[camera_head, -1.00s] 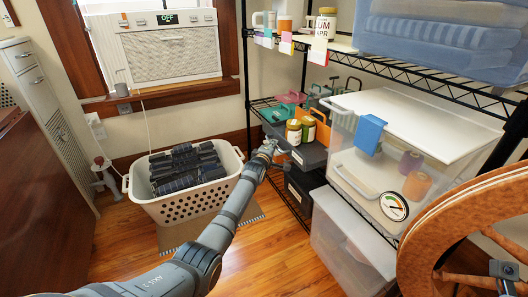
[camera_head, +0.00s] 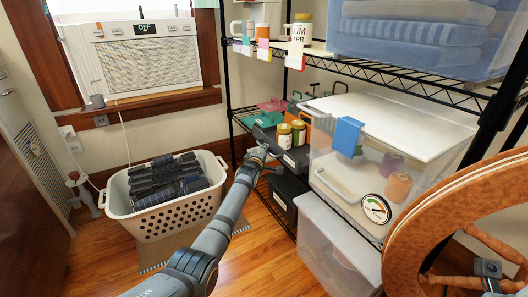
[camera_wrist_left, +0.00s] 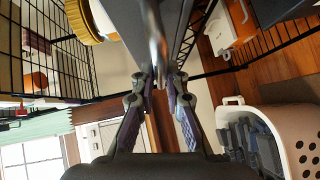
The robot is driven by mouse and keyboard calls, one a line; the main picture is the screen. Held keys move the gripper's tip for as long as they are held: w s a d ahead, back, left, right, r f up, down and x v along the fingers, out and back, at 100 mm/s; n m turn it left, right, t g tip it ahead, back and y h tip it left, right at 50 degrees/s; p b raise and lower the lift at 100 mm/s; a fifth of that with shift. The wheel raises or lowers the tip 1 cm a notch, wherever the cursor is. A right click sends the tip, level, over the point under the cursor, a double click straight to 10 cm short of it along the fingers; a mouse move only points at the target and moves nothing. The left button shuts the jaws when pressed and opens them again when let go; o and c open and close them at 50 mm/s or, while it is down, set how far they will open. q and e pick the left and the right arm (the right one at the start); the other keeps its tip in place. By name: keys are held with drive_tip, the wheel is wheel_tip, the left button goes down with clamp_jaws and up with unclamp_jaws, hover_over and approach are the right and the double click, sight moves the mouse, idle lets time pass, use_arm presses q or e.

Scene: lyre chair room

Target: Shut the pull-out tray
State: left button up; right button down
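The pull-out tray (camera_head: 298,160) is a dark grey tray on the lower wire shelf. It sticks out past the shelf's front edge. Two jars with yellowish lids (camera_head: 291,137) stand in it. My left gripper (camera_head: 262,152) is at the tray's front, at its metal handle. In the left wrist view the handle bar (camera_wrist_left: 156,40) runs between the fingertips of my left gripper (camera_wrist_left: 160,82), which are closed in on it. A jar lid (camera_wrist_left: 82,20) shows beside the bar. The gripper hides part of the handle. My right gripper's fingers are not seen.
A white basket (camera_head: 190,218) with dark contents stands left of my left arm. Clear bins (camera_head: 335,250) fill the rack's right side. A black box (camera_head: 284,190) sits under the tray. A brown wheel (camera_head: 405,235) stands at the right. Wooden floor shows between basket and rack.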

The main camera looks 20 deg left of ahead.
use_arm(q)
drive_tip(key=o, duration=0.4)
drive_tip(key=shift+w+d+r, duration=0.1)
drive_tip(key=shift+w+d, duration=0.05)
drive_tip(key=shift+w, duration=0.05)
drive_tip(key=shift+s, duration=0.1)
drive_tip(key=s, duration=0.4)
drive_tip(key=s+r, duration=0.1)
drive_tip(key=s, duration=0.3)
drive_tip(key=s+d, duration=0.1)
drive_tip(key=s, duration=0.2)
drive_tip(key=shift+s+r, duration=0.3)
drive_tip(key=shift+s, duration=0.1)
